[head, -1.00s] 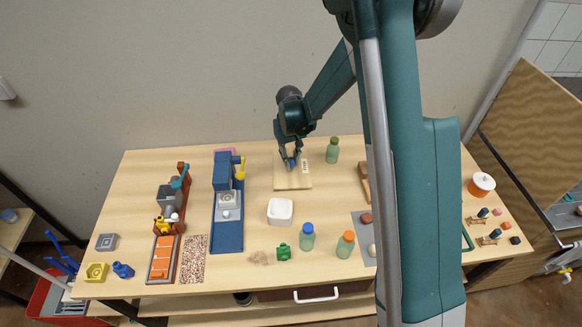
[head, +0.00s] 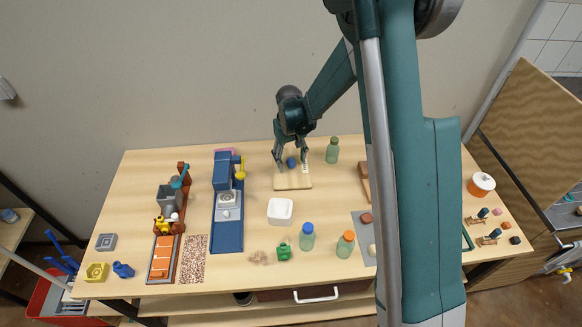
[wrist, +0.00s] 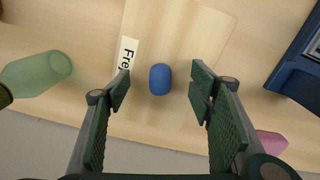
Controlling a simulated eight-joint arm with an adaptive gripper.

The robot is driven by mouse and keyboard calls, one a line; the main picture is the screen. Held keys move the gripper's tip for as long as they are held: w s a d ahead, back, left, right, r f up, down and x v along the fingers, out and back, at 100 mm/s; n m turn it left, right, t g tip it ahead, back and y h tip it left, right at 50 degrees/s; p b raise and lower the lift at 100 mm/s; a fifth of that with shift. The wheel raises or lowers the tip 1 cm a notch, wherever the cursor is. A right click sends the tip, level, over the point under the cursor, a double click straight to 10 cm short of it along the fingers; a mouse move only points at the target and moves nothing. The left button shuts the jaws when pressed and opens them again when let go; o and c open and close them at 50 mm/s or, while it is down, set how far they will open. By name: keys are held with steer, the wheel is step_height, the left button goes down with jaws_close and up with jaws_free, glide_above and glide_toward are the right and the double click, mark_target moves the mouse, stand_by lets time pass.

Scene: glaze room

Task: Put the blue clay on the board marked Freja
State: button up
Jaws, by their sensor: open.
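The blue clay (head: 291,162) is a small rounded lump resting on a pale wooden board (head: 293,181) at the back middle of the table. In the wrist view the blue clay (wrist: 160,79) lies on the board (wrist: 190,40), beside a white label (wrist: 126,55) that reads "Fre", the rest cut off by a finger. My gripper (head: 291,167) is open around the clay, with one finger on each side. In the wrist view my gripper (wrist: 161,88) shows clear gaps between both finger pads and the clay.
A green bottle (head: 332,150) stands just right of the board. A blue machine (head: 228,205) stands to the left, with a pink piece (wrist: 270,143) behind it. A white square dish (head: 280,211) is in front. Bare table lies between the board and the dish.

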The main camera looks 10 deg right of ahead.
step_height(320, 180, up, 12)
stand_by(0.8)
steer(key=shift+s, duration=0.1)
stand_by(0.7)
steer(key=s+d+r+m+t+b, duration=0.1)
steer(key=s+d+r+t+b, duration=0.2)
steer(key=s+r, duration=0.45)
steer(key=s+d+r+m+t+b, duration=0.1)
steer(key=s+d+r+b, duration=0.1)
steer(key=s+d+r, duration=0.6)
steer(key=s+d+f+t+b, duration=0.1)
steer(key=s+f+b, duration=0.1)
steer(key=s, duration=0.8)
steer(key=s+d+f+m+t+b, duration=0.1)
steer(key=s+f, duration=0.3)
steer(key=s, duration=0.6)
steer(key=shift+s+d+t+b, duration=0.25)
steer(key=shift+d+t+b, duration=0.3)
steer(key=shift+b, duration=0.2)
